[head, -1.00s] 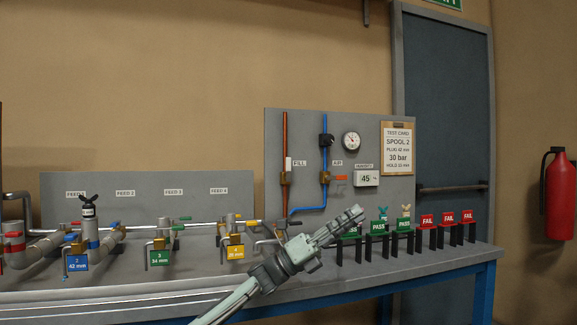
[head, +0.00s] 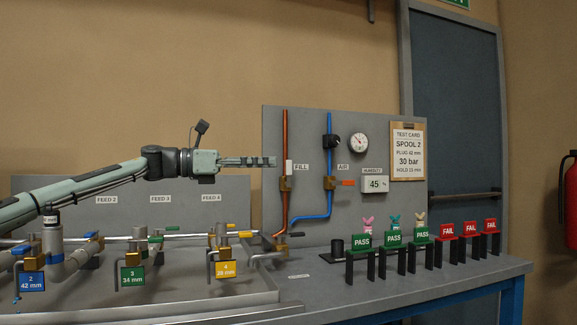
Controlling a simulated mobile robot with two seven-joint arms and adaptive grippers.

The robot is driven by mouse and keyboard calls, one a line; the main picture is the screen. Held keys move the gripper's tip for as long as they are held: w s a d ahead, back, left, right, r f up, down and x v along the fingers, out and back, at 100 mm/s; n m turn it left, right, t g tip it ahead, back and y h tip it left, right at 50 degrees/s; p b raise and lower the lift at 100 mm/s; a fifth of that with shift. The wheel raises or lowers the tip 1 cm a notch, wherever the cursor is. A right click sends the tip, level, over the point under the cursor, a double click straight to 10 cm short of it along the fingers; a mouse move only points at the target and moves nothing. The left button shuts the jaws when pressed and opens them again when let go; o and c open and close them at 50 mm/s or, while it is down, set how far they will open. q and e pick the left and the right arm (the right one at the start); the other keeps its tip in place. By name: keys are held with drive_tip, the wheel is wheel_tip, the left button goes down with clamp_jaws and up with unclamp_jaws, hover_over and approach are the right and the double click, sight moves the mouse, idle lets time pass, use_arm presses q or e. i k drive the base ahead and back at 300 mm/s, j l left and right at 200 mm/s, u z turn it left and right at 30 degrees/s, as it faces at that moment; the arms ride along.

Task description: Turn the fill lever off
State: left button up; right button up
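The fill line is the copper-coloured pipe on the grey panel, beside the FILL label (head: 301,167). Its brass valve (head: 286,184) has a pale lever handle (head: 289,167) standing upright, along the pipe. My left gripper (head: 270,161) points right, with its fingertips just left of the fill lever in the picture. I see a small gap between tips and lever. The fingers look close together side-on, and nothing shows held between them. Whether they are fully shut is unclear. My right gripper is out of view.
The blue air pipe (head: 329,140) has an orange lever (head: 346,182) lying horizontal, right of the fill valve. A gauge (head: 359,143), a humidity display (head: 375,184) and a test card (head: 407,151) hang further right. Feed valves and PASS and FAIL stands occupy the bench (head: 420,290).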

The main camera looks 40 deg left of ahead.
sight(288, 162)
drive_tip(key=i+j, duration=0.25)
drive_tip(key=j, duration=0.15)
drive_tip(key=i+j, duration=0.5)
drive_tip(key=j, duration=0.25)
